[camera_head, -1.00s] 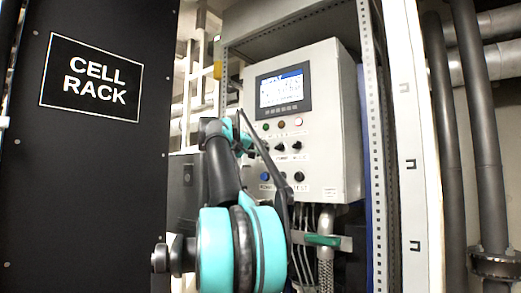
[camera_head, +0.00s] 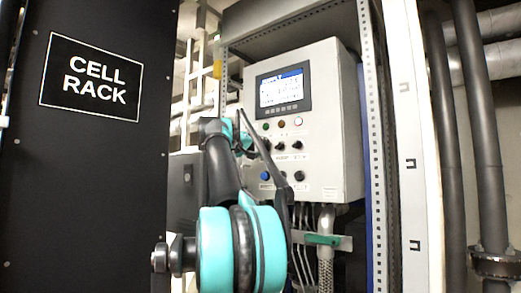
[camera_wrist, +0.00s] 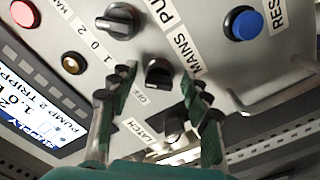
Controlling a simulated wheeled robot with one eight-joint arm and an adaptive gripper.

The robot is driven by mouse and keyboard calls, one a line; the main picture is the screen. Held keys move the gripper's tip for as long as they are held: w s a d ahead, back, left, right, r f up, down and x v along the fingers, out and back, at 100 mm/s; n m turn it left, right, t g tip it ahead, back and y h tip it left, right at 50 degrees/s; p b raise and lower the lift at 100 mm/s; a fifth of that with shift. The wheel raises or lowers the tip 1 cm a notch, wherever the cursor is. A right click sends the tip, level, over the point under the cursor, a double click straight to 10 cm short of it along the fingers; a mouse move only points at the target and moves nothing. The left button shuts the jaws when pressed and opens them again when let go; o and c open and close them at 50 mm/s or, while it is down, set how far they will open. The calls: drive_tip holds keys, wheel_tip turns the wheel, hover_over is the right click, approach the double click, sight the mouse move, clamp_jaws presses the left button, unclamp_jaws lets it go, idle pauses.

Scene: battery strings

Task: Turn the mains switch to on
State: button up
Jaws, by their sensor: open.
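A black rotary knob (camera_wrist: 158,73) sits on the grey panel in the wrist view, beside an "OFF" label (camera_wrist: 141,97) and a label that begins "MAINS PU" (camera_wrist: 176,45), partly cut off. My gripper (camera_wrist: 160,76) is open, with one fingertip on each side of this knob. I cannot tell whether the fingers touch it. A second black knob (camera_wrist: 172,128) shows further down between the fingers, near a "LATCH" label (camera_wrist: 138,126). In the head view, my arm covers part of the control box (camera_head: 337,120), and the fingertips are hard to make out.
Another selector knob (camera_wrist: 120,20) marked "1 0 2", a blue button (camera_wrist: 243,24), and red (camera_wrist: 25,13) and amber (camera_wrist: 73,63) lamps are close by. A lit screen (camera_head: 281,89) is above the knobs. Rack posts (camera_head: 372,130) flank the box; cables hang below.

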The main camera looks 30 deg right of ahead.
drive_tip(key=v, duration=1.2)
idle(0.3)
drive_tip(key=a+f+n+y, duration=0.1)
drive_tip(key=a+f+y, duration=0.2)
drive_tip(key=f, duration=1.2)
drive_tip(key=a+f+n+g+y, duration=0.1)
drive_tip(key=a+f+y, duration=0.15)
drive_tip(key=f, duration=1.25)
drive_tip(key=a+f+y, duration=0.3)
drive_tip(key=f, duration=1.2)
drive_tip(key=s+a+f+n+y, duration=0.1)
drive_tip(key=s+a+f, duration=0.4)
drive_tip(key=f, duration=0.5)
drive_tip(key=s+a+f+n+y, duration=0.1)
drive_tip(key=s+a+f+y, duration=0.3)
drive_tip(key=f, duration=0.6)
drive_tip(key=s+a+f+n+y, duration=0.1)
drive_tip(key=s+a+f+y, duration=0.2)
drive_tip(key=s+a+f, duration=0.5)
wheel_tip(320, 180, down, 3)
drive_tip(key=shift+s+f+g, duration=0.1)
drive_tip(key=shift+s+g, duration=0.2)
drive_tip(key=shift+s, duration=0.5)
drive_tip(key=shift+y, duration=0.25)
